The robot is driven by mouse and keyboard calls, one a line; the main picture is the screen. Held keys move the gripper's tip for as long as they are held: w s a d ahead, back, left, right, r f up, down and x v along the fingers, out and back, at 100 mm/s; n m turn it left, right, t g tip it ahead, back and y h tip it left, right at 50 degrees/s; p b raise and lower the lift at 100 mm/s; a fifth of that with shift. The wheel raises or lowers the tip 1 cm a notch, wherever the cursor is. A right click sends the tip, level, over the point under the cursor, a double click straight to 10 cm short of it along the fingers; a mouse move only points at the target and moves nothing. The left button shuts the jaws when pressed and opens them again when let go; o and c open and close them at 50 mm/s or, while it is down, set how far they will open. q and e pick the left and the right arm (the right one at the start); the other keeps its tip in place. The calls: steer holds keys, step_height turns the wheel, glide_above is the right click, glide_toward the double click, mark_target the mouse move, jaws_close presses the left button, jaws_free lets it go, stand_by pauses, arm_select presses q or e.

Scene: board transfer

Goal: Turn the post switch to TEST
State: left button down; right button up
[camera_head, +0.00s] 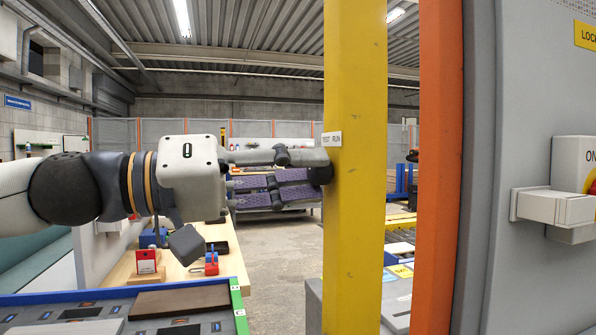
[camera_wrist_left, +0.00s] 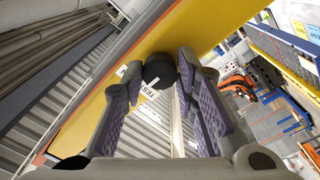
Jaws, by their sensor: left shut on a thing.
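The black round post switch (camera_head: 320,175) sits on the left side of the yellow post (camera_head: 355,230), below a white label reading TEST and RUN (camera_head: 332,139). My left gripper (camera_head: 318,168) reaches it from the left and is shut on it. In the left wrist view the switch knob (camera_wrist_left: 159,70) lies between the two fingertips (camera_wrist_left: 160,75) and carries a short white mark. Part of the label, with the word TEST (camera_wrist_left: 151,116), shows between the fingers. I cannot tell which word the mark points to. My right gripper is not in view.
An orange post (camera_head: 440,170) and a grey cabinet (camera_head: 535,90) with a protruding handle stand close on the right. A wooden bench (camera_head: 190,275) with small red and blue items and a tray with a brown board (camera_head: 180,301) are at lower left.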

arm_select(q)
steer(key=c, duration=1.2)
jaws_free()
steer(key=shift+c, duration=0.2)
steer(key=v, duration=1.2)
steer(key=shift+f, duration=0.1)
